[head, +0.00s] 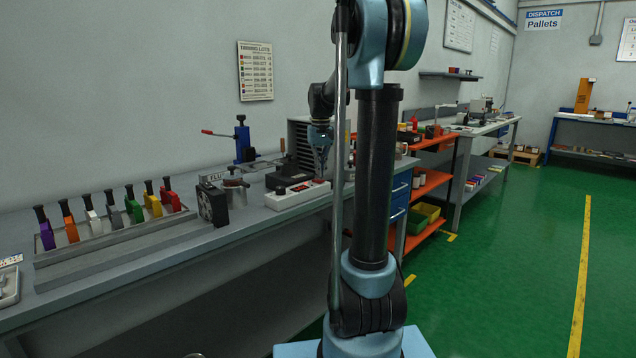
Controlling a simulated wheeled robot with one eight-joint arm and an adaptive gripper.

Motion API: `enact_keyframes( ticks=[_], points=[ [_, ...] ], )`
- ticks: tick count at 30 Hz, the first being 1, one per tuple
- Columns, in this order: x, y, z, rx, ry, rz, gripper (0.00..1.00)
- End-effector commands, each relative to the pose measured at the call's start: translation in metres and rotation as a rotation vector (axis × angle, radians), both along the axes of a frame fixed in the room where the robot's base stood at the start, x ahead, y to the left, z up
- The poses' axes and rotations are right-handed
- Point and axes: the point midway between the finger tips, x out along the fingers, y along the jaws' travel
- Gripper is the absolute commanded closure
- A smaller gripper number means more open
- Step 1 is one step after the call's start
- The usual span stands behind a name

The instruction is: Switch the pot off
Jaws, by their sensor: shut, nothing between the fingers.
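A small metal pot (234,190) with a dark knob on top stands on the grey workbench, left of centre. I cannot make out a switch on it. My gripper (321,168) points down over the right part of this box, shut and empty. At this size I cannot tell whether its tips touch anything. My own arm column hides part of the bench to the right.
A blue press (242,140) and a grey vented cabinet (302,140) stand behind. Green floor (500,270) at right is open.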

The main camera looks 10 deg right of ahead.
Motion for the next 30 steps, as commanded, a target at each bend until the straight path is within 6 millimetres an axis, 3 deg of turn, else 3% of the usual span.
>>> enact_keyframes(
  ticks=[30],
  points=[
    [0.0,0.0,-0.013,0.0,0.0,0.0,1.0]
  ],
)
